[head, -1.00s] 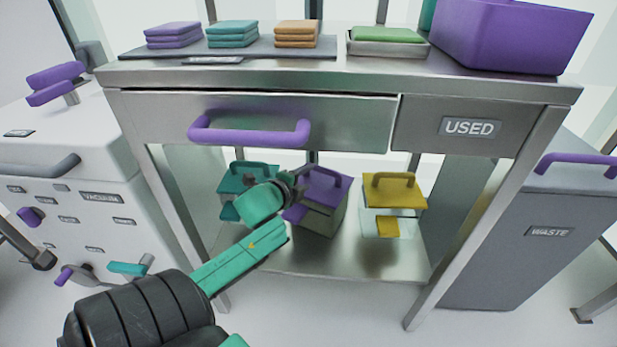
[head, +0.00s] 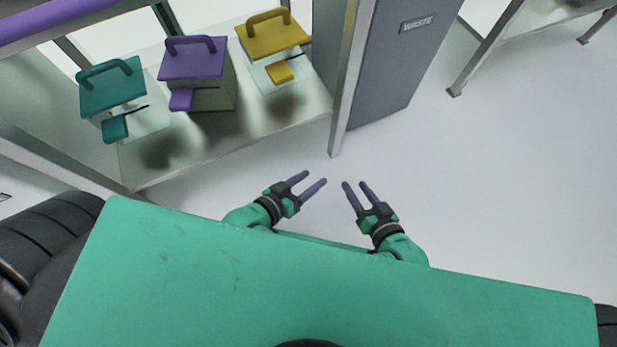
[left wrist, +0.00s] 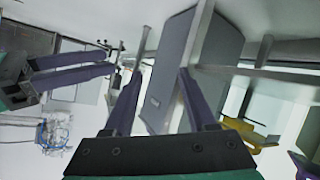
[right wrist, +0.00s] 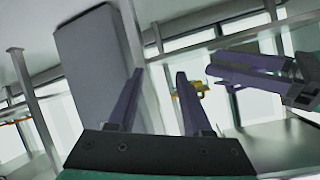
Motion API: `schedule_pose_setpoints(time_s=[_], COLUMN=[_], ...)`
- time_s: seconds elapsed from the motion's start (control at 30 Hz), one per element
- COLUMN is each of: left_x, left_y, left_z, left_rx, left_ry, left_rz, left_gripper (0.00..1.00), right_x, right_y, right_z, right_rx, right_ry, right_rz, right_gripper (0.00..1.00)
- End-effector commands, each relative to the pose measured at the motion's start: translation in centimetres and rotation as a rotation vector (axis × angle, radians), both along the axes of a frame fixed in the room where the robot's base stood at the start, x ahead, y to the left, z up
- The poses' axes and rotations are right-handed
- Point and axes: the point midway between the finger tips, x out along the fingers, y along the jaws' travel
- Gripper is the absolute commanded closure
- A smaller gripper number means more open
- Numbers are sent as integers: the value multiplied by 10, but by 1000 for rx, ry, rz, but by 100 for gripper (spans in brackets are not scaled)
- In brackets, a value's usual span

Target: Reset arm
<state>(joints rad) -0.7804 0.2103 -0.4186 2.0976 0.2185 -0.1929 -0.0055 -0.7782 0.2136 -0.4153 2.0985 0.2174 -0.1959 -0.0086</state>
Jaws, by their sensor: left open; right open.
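In the head view my left gripper (head: 313,181) and right gripper (head: 356,184) are side by side above the floor, in front of my green body. Both have two purple fingers, spread apart with nothing between them. The left wrist view shows my left gripper's open fingers (left wrist: 157,90), with my right gripper's fingers at the left of that picture. The right wrist view shows my right gripper's open fingers (right wrist: 155,85), with my left gripper's fingers at the right. The grippers are close but apart.
The steel table's lower shelf (head: 285,125) holds a teal bin (head: 112,85), a purple bin (head: 193,58) and a yellow bin (head: 272,38). A table leg (head: 345,110) and grey waste cabinet (head: 395,70) stand ahead. The floor at right (head: 500,190) is clear.

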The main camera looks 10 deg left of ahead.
Motion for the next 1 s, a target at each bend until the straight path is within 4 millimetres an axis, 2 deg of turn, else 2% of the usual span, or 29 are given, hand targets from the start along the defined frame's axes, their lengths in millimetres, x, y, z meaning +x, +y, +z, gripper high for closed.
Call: schedule_pose_setpoints(time_s=[0.37,0.47,0.57,0.67,0.77,0.9,1.0], left_x=[0,-5,-18,-39,-69,-123,-165], left_y=[2,12,35,68,103,151,177], left_z=[2,5,4,-1,-1,15,34], left_rx=[15,67,169,283,384,504,566], left_ry=[6,51,146,266,393,582,710], left_rz=[-2,-3,-5,-3,0,-1,-7], left_gripper=[43,43,43,43,43,43,43], right_x=[-2,-7,-19,-40,-70,-124,-166], right_y=[1,-9,-33,-65,-101,-148,-175], right_z=[1,4,3,-1,-1,16,34], right_rx=[-2,-55,-158,-273,-375,-495,-558], right_ry=[11,56,150,268,396,583,712], right_rz=[-1,1,1,-2,-4,-5,0], right_gripper=[50,50,50,50,50,50,50])
